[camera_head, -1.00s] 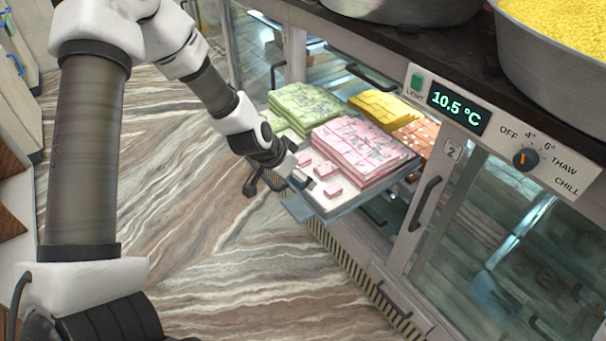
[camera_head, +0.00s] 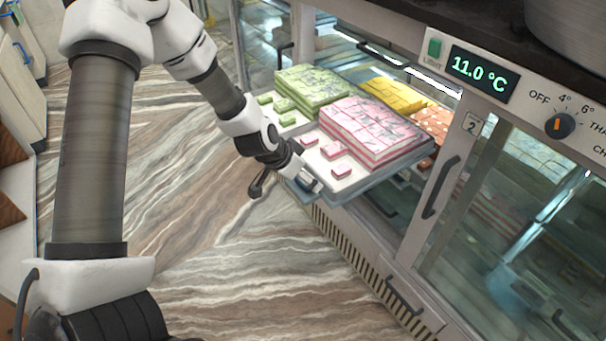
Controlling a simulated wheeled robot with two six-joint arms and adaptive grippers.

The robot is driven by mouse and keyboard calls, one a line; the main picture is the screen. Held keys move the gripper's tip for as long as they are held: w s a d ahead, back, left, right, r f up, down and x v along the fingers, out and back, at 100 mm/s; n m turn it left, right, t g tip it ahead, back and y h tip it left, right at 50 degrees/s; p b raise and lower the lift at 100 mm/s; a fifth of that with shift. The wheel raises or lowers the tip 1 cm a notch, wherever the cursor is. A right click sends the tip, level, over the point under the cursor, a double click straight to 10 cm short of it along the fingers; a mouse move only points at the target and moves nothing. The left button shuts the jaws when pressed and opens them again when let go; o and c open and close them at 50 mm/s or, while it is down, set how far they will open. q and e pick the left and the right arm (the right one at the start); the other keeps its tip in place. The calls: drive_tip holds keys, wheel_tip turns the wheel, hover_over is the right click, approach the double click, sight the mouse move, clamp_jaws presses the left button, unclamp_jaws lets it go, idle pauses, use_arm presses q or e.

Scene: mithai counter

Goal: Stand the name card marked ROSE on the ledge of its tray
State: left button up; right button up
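The tray with pink sweets (camera_head: 366,184) sticks out of the open cabinet front. A block of pink and white squares (camera_head: 370,132) stands on it, with a few loose pink pieces along its near-left side. My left gripper (camera_head: 311,183) is at the tray's near-left front corner, by the ledge. Something small and pale shows at its fingertips; I cannot tell whether it is a name card or part of the gripper. No card marked ROSE can be read. Whether the fingers are open or shut is too small to tell. My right gripper is out of view.
Green sweets (camera_head: 312,90) on a tray stand just left of the pink ones; yellow sweets (camera_head: 395,96) and orange ones (camera_head: 425,121) lie behind. A door handle (camera_head: 440,187) and temperature panel (camera_head: 480,72) are to the right. The marble floor (camera_head: 230,270) is clear.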

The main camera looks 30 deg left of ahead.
use_arm(q)
drive_tip(key=o, duration=0.7)
drive_tip(key=shift+s+r, duration=0.1)
drive_tip(key=shift+r, duration=0.05)
drive_tip(key=v, duration=0.7)
drive_tip(key=shift+r, duration=0.1)
